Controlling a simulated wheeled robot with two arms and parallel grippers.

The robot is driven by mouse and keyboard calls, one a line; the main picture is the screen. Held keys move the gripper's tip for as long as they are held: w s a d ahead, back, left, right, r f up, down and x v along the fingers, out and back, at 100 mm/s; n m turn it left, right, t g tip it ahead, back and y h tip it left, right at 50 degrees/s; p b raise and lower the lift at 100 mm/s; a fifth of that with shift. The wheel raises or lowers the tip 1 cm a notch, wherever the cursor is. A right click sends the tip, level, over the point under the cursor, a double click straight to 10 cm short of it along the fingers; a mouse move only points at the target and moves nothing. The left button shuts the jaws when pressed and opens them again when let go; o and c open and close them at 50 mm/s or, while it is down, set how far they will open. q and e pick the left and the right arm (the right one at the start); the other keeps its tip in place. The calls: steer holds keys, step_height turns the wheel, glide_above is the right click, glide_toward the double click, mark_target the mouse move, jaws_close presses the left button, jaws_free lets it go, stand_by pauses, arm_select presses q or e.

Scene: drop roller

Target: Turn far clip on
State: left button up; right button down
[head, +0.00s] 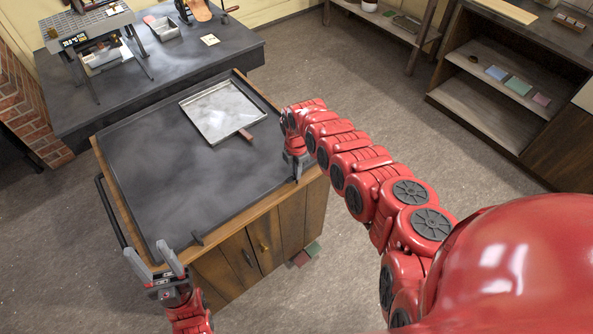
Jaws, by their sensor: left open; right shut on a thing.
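The dark work table (150,175) has a raised rim and a wooden cabinet below. A small dark clip (196,237) stands on its near edge. My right gripper (296,175) points down at the table's right corner, further along the same edge. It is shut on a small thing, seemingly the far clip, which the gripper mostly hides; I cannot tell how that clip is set. My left gripper (150,250) is open and empty at the table's near left corner, with its fingers pointing up in the picture.
A metal tray (222,108) with a reddish-brown piece (246,135) at its corner lies at the table's back. A low dark bench (155,75) with a grey machine (95,40) stands behind. A shelf unit (500,85) is at the right. The table's middle is clear.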

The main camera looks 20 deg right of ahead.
steer(key=m, duration=0.9)
steer(key=shift+w, duration=0.1)
steer(key=m+b, duration=0.1)
steer(key=m, duration=0.2)
steer(key=m+b, duration=0.1)
steer(key=m, duration=0.2)
steer(key=shift+f, duration=0.1)
steer(key=shift+m+b, duration=0.4)
steer(key=shift+m, duration=0.5)
steer(key=c, duration=1)
jaws_free()
steer(key=shift+o, duration=0.2)
